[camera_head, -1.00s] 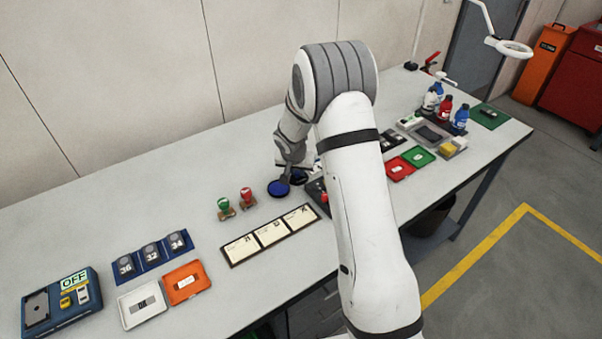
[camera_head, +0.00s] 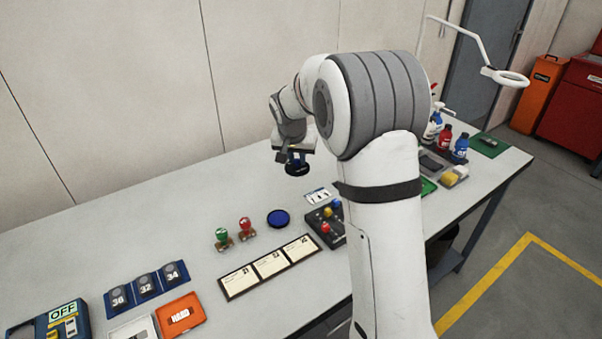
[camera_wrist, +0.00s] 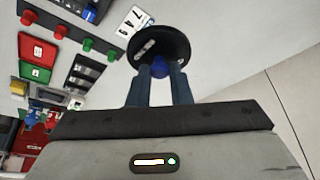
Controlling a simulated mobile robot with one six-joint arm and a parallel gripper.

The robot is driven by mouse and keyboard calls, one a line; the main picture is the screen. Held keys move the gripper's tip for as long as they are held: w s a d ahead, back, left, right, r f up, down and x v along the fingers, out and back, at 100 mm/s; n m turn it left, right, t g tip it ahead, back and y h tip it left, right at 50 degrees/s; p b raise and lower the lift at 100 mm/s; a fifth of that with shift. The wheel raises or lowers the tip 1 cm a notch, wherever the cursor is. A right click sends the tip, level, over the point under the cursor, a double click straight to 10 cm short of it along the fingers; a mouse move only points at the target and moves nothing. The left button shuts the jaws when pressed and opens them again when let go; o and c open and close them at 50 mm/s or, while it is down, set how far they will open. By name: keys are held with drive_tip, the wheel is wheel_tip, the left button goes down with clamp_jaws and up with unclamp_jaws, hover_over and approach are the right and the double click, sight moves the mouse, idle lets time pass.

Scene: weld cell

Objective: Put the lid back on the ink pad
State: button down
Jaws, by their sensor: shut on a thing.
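The ink pad (camera_head: 279,217) is a round blue pad in a dark rim. It lies uncovered on the bench, right of two stamps. My gripper (camera_head: 296,155) is shut on the lid (camera_head: 299,169), a black disc, held in the air behind and to the right of the pad. In the wrist view my gripper's fingers (camera_wrist: 160,80) close on the lid's blue knob (camera_wrist: 160,68), with the black disc (camera_wrist: 172,38) beyond them. The lid is clear of the bench and apart from the pad.
Green (camera_head: 222,236) and red (camera_head: 245,226) stamps stand left of the pad. A framed card strip (camera_head: 238,281) lies in front. A button box (camera_head: 333,240) and a small white card (camera_head: 317,195) lie to the right. Bare bench (camera_head: 180,215) lies behind the stamps.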

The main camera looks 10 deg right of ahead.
drive_tip(key=shift+r, duration=0.65)
drive_tip(key=shift+s+a+f+p, duration=0.15)
drive_tip(key=shift+s+p, duration=0.2)
drive_tip(key=shift+p, duration=0.3)
drive_tip(key=s+d+f+n+y+p, duration=0.1)
drive_tip(key=s+f+n+p, duration=0.3)
drive_tip(key=s+f+p, duration=0.2)
drive_tip(key=s+p, duration=0.2)
drive_tip(key=s, duration=0.1)
drive_tip(key=shift+s+d+f+y, duration=0.2)
drive_tip(key=shift+d+f+y, duration=0.1)
drive_tip(key=shift+d+y, duration=0.1)
drive_tip(key=shift+s, duration=0.1)
